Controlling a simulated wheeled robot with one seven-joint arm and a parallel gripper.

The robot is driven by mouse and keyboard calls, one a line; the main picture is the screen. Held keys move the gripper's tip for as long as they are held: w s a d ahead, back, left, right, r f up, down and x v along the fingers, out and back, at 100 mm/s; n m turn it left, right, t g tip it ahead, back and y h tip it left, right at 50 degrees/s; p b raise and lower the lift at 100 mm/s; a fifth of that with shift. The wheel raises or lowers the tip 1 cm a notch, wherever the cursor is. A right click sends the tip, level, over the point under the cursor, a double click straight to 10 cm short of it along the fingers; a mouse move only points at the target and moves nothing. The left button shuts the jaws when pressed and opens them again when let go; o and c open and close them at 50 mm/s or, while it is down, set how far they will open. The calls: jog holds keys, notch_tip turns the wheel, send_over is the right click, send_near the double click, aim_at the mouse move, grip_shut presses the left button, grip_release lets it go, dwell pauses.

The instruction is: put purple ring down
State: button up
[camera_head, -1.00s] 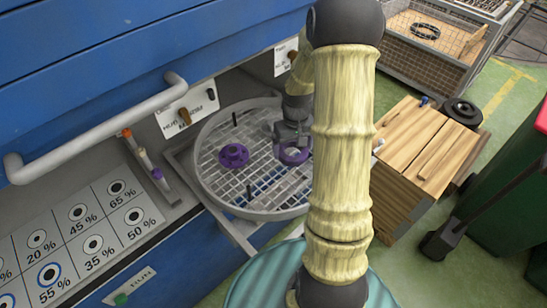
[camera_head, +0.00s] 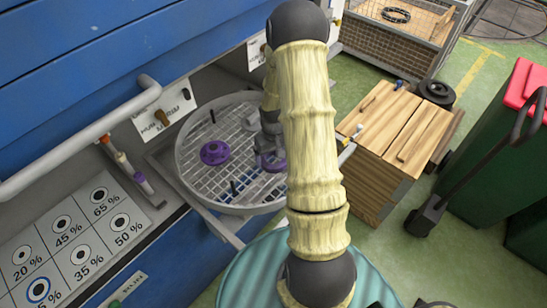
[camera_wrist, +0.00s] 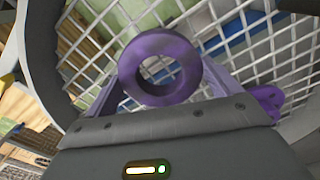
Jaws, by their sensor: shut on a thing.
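The purple ring (camera_wrist: 132,80) is between my gripper's fingers in the wrist view, over the white mesh of the turntable. In the head view the purple ring (camera_head: 274,162) shows partly beside my arm, under my gripper (camera_head: 268,148). My gripper is shut on it. Whether the ring touches the mesh I cannot tell. The round grey turntable (camera_head: 184,163) has a mesh floor and upright black pegs. A second purple piece (camera_head: 214,152), round with a raised hub, lies on the left part of the mesh; its edge also shows in the wrist view (camera_wrist: 268,99).
The blue cabinet with a grey rail (camera_head: 75,150) stands to the left, above a panel of percent labels (camera_head: 75,240). A wooden crate (camera_head: 395,140) stands right of the turntable. My arm hides part of the turntable's right side.

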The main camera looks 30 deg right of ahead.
jog(key=shift+w+f, duration=0.2)
jog(key=shift+f, duration=0.8)
jog(key=shift+a, duration=0.15)
jog(key=shift+f, duration=0.1)
jog(key=o, duration=0.9)
jog(key=shift+s, duration=0.15)
jog(key=shift+o, duration=0.9)
jog(key=shift+s+d, duration=0.1)
jog(key=shift+d, duration=0.2)
jog(key=shift+a+r, duration=0.1)
jog(key=shift+r, duration=0.5)
notch_tip(320, 180, up, 11)
jog(key=b, duration=0.2)
jog(key=shift+a+r, duration=0.1)
jog(key=shift+a, duration=0.05)
